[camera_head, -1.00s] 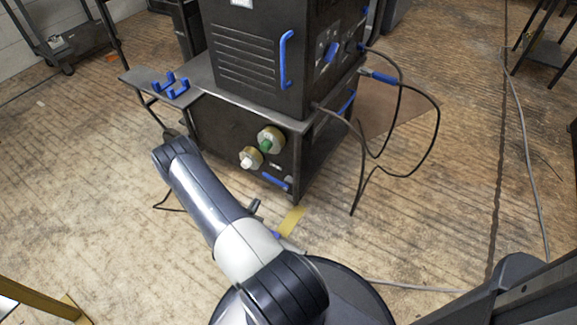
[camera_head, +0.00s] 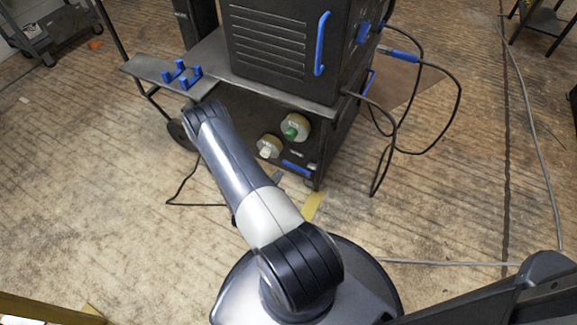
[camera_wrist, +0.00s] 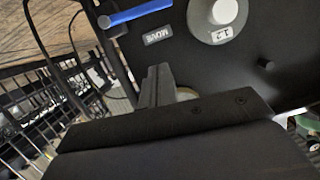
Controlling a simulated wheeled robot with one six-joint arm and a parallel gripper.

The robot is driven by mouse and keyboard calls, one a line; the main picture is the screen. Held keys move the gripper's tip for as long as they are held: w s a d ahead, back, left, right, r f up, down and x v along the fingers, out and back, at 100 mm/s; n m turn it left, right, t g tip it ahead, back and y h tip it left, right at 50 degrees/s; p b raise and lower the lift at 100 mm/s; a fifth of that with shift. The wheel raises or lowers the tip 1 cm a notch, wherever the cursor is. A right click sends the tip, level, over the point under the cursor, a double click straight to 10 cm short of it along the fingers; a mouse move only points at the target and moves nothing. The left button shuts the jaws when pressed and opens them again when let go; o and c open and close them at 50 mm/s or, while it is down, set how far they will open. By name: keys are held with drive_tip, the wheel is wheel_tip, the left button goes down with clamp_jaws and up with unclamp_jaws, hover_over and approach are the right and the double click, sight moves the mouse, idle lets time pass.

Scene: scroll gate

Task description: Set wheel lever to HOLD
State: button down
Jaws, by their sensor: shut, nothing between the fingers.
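The wheel lever appears to be the blue bar low on the dark cart's front panel. In the wrist view the blue lever (camera_wrist: 140,12) is at the top, beside a small label that seems to read MOVE, upside down. My gripper (camera_wrist: 157,82) is shut and empty, its fingers pointing at the panel below the label. The fingers look apart from the lever. In the head view my arm hides most or all of the gripper.
Black cables (camera_head: 458,95) hang at right. Floor right of the cart is open.

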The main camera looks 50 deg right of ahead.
drive_tip(key=shift+d, duration=0.1)
drive_tip(key=b, duration=0.3)
hover_over(289, 166)
drive_tip(key=s+a, duration=0.1)
drive_tip(key=s, duration=0.1)
wheel_tip(289, 166, down, 3)
drive_tip(key=shift+w+a+f, duration=0.1)
drive_tip(key=shift+w+f, duration=0.05)
drive_tip(key=shift+f, duration=0.4)
drive_tip(key=shift+w+a+f, duration=0.1)
drive_tip(key=shift+w+f, duration=0.05)
drive_tip(key=shift+f, duration=0.4)
drive_tip(key=shift+f+b, duration=0.4)
drive_tip(key=shift+f, duration=0.2)
drive_tip(key=shift+f, duration=0.15)
drive_tip(key=shift+w+f+b, duration=0.1)
drive_tip(key=shift+b, duration=0.3)
